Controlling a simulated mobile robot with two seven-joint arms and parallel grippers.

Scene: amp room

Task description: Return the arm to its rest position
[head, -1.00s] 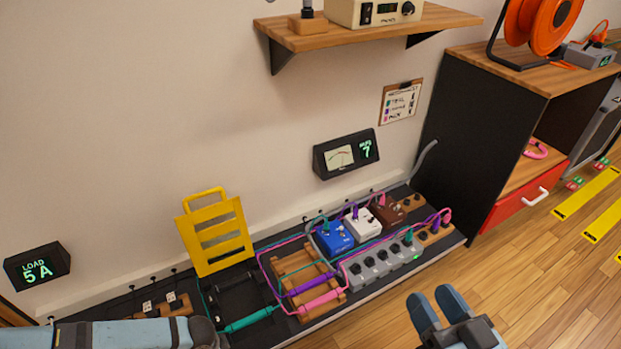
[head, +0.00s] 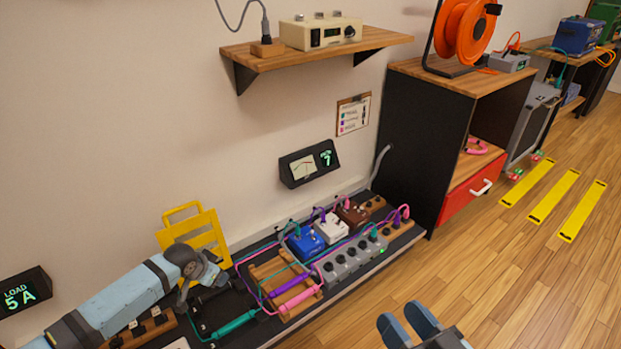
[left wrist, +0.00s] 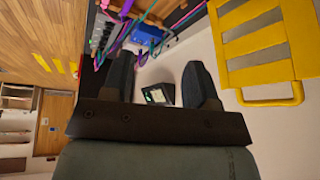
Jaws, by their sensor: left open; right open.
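My left arm (head: 130,295) reaches in from the left over the left end of the low black board. Its gripper end is by the yellow slotted panel (head: 212,238), and its fingers are hard to make out there. In the left wrist view my left gripper (left wrist: 158,64) is open, with nothing between its two dark fingers; the yellow panel (left wrist: 258,45) is to their right. My right gripper (head: 409,325) is open and empty at the bottom edge of the head view, over the wood floor.
The board carries a blue box (head: 305,243), a white box (head: 332,230), a grey power strip (head: 352,262) and coloured cables. A wall shelf (head: 310,58) hangs above. A black cabinet (head: 415,140) with a red drawer (head: 470,196) stands right.

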